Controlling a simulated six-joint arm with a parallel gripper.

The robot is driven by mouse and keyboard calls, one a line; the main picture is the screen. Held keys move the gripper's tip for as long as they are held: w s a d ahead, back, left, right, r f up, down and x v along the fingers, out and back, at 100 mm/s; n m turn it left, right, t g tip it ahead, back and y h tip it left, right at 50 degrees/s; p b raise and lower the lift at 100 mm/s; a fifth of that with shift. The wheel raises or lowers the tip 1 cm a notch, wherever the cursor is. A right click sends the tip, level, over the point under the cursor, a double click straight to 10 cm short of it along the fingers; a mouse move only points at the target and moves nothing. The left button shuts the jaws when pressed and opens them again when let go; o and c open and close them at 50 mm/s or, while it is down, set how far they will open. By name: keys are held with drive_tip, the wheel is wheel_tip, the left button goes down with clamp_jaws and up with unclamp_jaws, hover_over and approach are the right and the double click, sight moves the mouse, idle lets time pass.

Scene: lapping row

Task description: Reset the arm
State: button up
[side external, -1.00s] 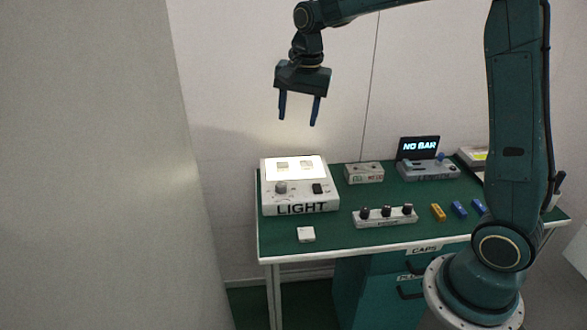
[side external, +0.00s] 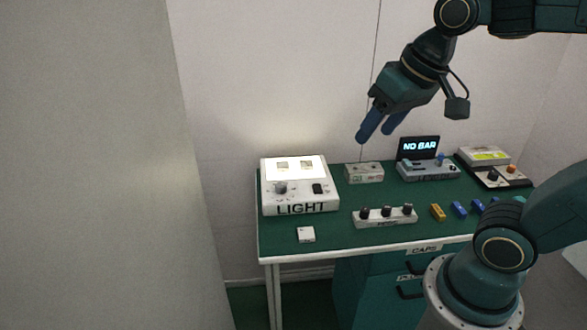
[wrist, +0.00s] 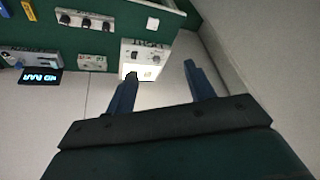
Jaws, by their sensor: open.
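My gripper (side external: 379,127) hangs in the air above the back of the green table (side external: 285,236), in front of the white wall. It is tilted, with its blue fingers pointing down and to the left. The fingers are apart and nothing is between them. The wrist view also shows the gripper (wrist: 161,76) with its two fingers spread wide and empty. Beyond the fingers, the white light box (wrist: 142,57) appears with the table above it in the picture. The gripper touches nothing.
The light box (side external: 300,207) stands at the table's left. A knob strip (side external: 385,219), small white block (side external: 305,234), small grey box (side external: 364,173), "NO BAR" display (side external: 418,147), yellow block (side external: 438,212) and blue blocks (side external: 459,208) occupy the table. A panel (side external: 90,180) fills the left.

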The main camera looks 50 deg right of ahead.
drive_tip(key=s+f+n, duration=0.2)
drive_tip(key=s+n, duration=0.1)
drive_tip(key=s, duration=0.2)
drive_tip(key=shift+s+a+t, duration=0.35)
drive_tip(key=shift+s+t, duration=0.05)
